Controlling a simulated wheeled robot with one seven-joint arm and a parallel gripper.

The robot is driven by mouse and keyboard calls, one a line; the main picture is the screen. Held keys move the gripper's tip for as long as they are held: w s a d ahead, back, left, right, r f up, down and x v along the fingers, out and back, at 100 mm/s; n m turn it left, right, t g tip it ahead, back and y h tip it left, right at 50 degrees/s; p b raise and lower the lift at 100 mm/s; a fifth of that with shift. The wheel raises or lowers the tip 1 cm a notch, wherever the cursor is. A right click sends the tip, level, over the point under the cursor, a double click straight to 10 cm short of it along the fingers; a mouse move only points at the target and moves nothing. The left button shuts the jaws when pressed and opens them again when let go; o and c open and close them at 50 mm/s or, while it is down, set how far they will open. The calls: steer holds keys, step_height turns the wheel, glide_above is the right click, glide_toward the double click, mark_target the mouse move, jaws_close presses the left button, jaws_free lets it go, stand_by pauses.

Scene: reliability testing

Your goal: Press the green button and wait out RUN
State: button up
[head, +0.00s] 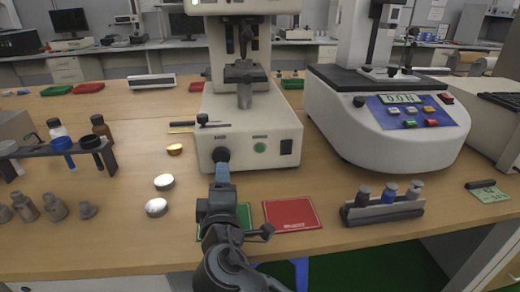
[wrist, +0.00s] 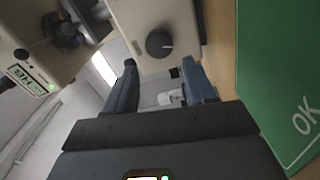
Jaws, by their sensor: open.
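The green button (head: 260,147) is on the front of the white testing machine (head: 248,118) in the head view, between a black knob (head: 222,155) and a dark switch (head: 286,146). My gripper (head: 222,170) is in front of the machine's left side, close below the knob and left of the button. In the wrist view my gripper (wrist: 161,78) has its two fingers apart with nothing held, and the black knob (wrist: 159,43) shows beyond them. I cannot make out the green button there. A small screen (wrist: 28,76) with a green light shows at left; I cannot read RUN on it.
A green mat (wrist: 285,70) marked OK and a red mat (head: 292,214) lie in front of the machine. A rack of small bottles (head: 383,207) stands at right. A force tester (head: 390,115) reading 0.0 N stands behind it. Two metal discs (head: 164,182) lie left of my arm.

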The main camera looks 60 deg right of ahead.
jaws_close()
stand_by(1.4)
